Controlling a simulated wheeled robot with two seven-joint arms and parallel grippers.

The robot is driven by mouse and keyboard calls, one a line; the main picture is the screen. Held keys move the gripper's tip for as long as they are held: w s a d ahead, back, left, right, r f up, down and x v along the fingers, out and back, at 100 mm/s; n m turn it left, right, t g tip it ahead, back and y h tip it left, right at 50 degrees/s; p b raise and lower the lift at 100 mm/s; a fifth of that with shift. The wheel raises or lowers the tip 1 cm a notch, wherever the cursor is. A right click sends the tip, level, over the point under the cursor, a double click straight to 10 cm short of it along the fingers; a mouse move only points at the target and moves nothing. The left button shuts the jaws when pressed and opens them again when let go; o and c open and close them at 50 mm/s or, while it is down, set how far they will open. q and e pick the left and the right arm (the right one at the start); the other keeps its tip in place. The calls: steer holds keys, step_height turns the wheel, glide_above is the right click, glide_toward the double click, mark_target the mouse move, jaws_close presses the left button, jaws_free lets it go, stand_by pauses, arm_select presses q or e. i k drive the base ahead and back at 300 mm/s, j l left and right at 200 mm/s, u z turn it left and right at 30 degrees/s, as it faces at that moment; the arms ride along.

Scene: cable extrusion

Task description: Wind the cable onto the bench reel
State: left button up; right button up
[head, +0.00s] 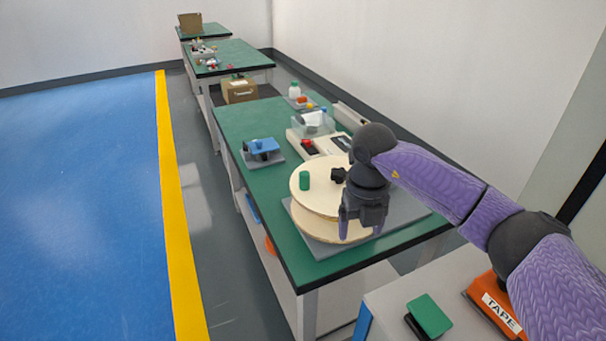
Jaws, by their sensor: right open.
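The bench reel (312,200) has two pale round wooden flanges, one above the other, on a grey base plate (322,250) at the near end of the green bench. A green upright knob (305,180) stands on the left part of the top flange. My right gripper (361,230) comes in from the right and points down, fingers apart and empty. It overlaps the right front of the reel in the picture; I cannot tell whether it touches it. It is apart from the green knob. The reel's hub is hidden, and I cannot make out any cable. My left gripper is not in view.
Behind the reel stand a pale device (320,144), a blue clamp-like block (262,149) and a clear bin (314,124). An orange TAPE box (492,305) and a green-topped block (429,314) sit on the near right surface. The blue floor at left is clear.

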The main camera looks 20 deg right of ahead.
mark_target(316, 201)
steer(key=i, duration=0.95)
